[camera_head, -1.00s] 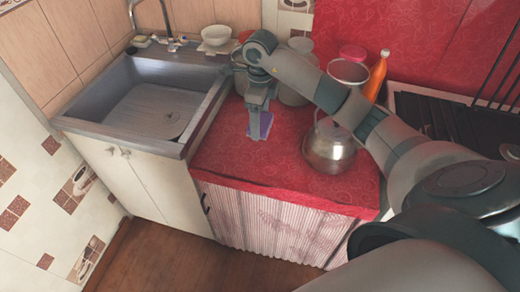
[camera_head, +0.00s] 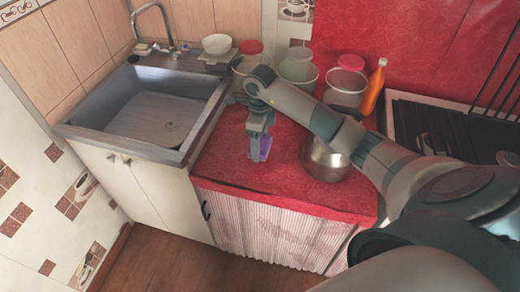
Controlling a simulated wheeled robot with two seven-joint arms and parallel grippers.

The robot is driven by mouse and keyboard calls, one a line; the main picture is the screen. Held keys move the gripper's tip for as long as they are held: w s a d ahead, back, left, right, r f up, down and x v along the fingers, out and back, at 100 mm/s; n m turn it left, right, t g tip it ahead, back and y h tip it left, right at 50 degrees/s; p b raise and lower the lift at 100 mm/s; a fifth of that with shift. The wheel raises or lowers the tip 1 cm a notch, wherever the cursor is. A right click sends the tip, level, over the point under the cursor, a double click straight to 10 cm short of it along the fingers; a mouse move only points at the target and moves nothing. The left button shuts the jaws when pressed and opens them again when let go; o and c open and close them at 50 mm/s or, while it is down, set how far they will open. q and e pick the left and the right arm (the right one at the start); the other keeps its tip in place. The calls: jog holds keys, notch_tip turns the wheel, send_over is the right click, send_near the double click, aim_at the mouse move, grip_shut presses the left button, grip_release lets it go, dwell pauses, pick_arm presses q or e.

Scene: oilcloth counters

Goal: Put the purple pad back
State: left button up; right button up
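The purple pad (camera_head: 265,148) is small and seen partly behind my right gripper, over the red oilcloth counter (camera_head: 225,165) between the sink and the steel pot. My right gripper (camera_head: 257,152) comes in on the arm from the right and points down, with its fingers at the pad. The fingers appear closed on the pad, whose left part they hide. I cannot tell whether the pad touches the counter. My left gripper is not in view.
A steel pot (camera_head: 325,160) stands right of the gripper, partly under my arm. Jars (camera_head: 298,75) and an orange bottle (camera_head: 373,88) stand behind. The sink (camera_head: 155,115) is at left, the stove (camera_head: 455,125) at right. The counter's front left is clear.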

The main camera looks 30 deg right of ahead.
jog(key=shift+f, duration=0.25)
notch_tip(320, 180, down, 3)
jog(key=shift+r+p, duration=0.15)
jog(key=shift+p, duration=0.4)
jog(key=shift+f, duration=0.25)
jog(key=shift+f, duration=0.25)
jog(key=o, duration=1)
jog(key=shift+c, duration=0.2)
jog(key=shift+r, duration=0.1)
jog(key=shift+r, duration=0.15)
